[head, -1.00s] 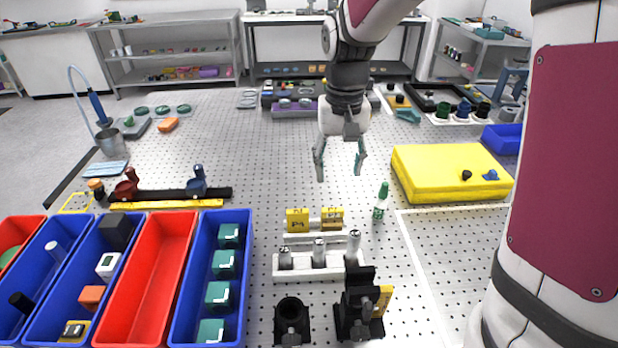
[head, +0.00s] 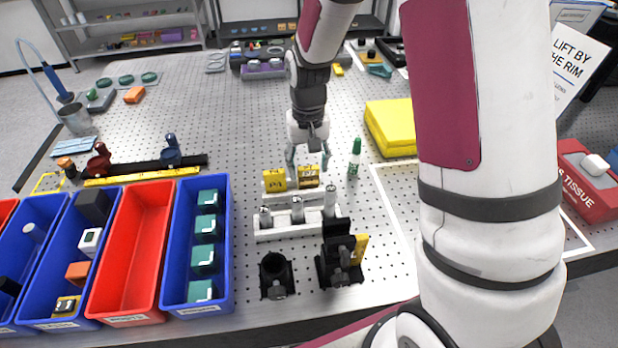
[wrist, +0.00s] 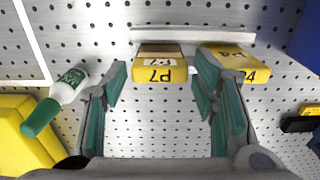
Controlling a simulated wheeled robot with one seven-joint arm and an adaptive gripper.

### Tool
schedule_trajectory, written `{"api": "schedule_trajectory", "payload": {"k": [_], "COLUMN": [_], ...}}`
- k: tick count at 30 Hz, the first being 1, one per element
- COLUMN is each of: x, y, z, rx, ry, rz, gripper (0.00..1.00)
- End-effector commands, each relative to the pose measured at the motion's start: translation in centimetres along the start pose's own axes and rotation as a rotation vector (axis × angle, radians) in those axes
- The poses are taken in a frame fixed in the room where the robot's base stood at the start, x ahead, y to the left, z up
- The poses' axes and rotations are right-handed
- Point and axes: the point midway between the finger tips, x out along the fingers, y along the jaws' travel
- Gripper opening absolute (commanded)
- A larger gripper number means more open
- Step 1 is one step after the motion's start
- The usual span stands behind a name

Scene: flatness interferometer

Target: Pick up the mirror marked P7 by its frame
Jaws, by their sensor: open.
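The mirror marked P7 (head: 309,174) is a yellow-framed block standing in a white rack, right of the mirror marked P4 (head: 274,180). In the wrist view P7 (wrist: 159,75) shows its label upside down and lies between the fingertips, just ahead of them. P4 (wrist: 243,74) is to its right there, partly covered by the right finger. My gripper (head: 307,158) is open and empty, just behind and above P7 in the head view. In the wrist view my gripper (wrist: 161,84) has a teal finger on each side of P7, with visible gaps.
A green-capped bottle (head: 354,158) stands close right of the rack; it also shows in the wrist view (wrist: 68,84). A yellow case (head: 390,128) lies farther right. A white holder (head: 295,226) with several posts and black mounts (head: 340,262) stand in front. Bins (head: 139,248) line the left.

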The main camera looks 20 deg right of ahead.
Motion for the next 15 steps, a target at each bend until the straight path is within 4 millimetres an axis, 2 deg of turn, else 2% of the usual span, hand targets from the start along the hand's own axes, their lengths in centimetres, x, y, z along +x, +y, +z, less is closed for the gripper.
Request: {"api": "schedule_trajectory", "payload": {"k": [3,6,13,14,15], "x": [1.5,2.1,2.2,2.2,2.2], "y": [0.0,0.0,0.0,0.0,0.0], "z": [0.1,0.1,0.0,0.0,0.0], "rx": [0.0,-0.001,-0.001,-0.001,-0.001], "ry": [-0.003,0.0,0.001,0.001,0.001], "rz": [0.001,0.0,0.0,0.0,0.0], "gripper": [0.53,0.53,0.53,0.51,0.42]}}
